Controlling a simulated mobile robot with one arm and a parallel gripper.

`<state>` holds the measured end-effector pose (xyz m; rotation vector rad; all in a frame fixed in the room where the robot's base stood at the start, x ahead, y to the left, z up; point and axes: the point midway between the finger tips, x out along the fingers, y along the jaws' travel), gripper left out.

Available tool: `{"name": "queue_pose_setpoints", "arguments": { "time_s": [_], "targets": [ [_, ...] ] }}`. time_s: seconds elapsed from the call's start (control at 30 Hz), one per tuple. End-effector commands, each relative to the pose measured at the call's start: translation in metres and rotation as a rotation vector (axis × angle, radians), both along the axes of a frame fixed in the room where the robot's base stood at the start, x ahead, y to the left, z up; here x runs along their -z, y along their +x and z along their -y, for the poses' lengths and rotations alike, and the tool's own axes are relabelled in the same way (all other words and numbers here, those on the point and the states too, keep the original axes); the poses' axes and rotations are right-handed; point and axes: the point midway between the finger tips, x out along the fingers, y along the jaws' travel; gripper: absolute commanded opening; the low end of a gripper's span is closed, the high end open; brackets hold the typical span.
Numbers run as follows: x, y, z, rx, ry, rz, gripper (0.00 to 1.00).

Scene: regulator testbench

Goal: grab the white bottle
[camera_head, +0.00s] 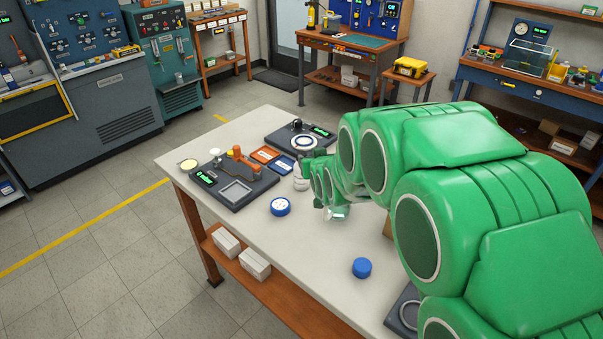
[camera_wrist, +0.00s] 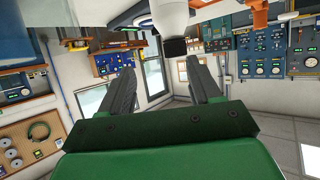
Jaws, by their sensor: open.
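The white bottle (camera_head: 301,184) stands on the light table and is partly hidden by my gripper in the head view. In the wrist view, which is upside down, the white bottle (camera_wrist: 168,16) shows at the top centre, cut by the frame edge, with its dark cap pointing down. My gripper (camera_wrist: 160,68) is open, with its two dark fingers apart and nothing between them. The bottle's cap lies just past the fingertips, between their two lines. I cannot tell how far off it is.
On the table (camera_head: 215,143), a scale with an orange part (camera_head: 240,165) and a round-plate device (camera_head: 303,142) stand behind the bottle. Orange and blue trays (camera_head: 267,155) lie close to it. A blue-rimmed dish (camera_head: 280,206) and a blue cap (camera_head: 362,267) are nearer the front.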

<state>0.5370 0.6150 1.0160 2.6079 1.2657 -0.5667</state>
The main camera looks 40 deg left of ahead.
Motion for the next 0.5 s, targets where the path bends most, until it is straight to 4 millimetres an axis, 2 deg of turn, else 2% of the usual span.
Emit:
{"name": "queue_pose_setpoints", "arguments": {
  "time_s": [0.1,0.2,0.5],
  "targets": [
    [0.003,-0.008,-0.016,-0.021,0.022,0.015,0.63],
    [0.003,-0.009,-0.021,-0.027,0.030,0.020,0.63],
    [0.009,0.002,-0.036,-0.027,0.032,0.022,0.63]
  ]
}}
